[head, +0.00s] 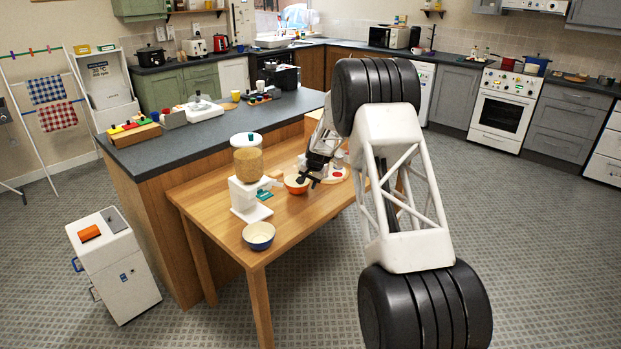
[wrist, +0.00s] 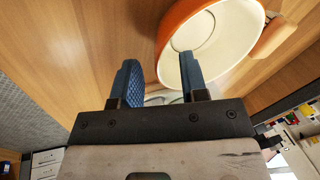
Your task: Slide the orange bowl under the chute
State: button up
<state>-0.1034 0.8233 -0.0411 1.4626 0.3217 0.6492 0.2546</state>
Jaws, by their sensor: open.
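The orange bowl (head: 296,188), pale inside, sits upright on the wooden table in the head view, just right of the white dispenser (head: 248,190). The dispenser has a tan-filled hopper and a short white spout, seemingly the chute (head: 270,183), on its right side. My gripper (head: 308,181) is low at the bowl's right side. In the wrist view the bowl (wrist: 212,45) is at the top; my open gripper (wrist: 160,66) has its right finger over the bowl's opening and its left finger outside the rim. I cannot tell whether either finger touches the bowl.
A blue bowl (head: 259,236) with a cream inside stands near the table's front edge. A small green item (head: 264,195) lies beside the dispenser. The wooden table (head: 215,205) is bare left of the dispenser.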

jog(key=shift+x, duration=1.05)
grip_shut()
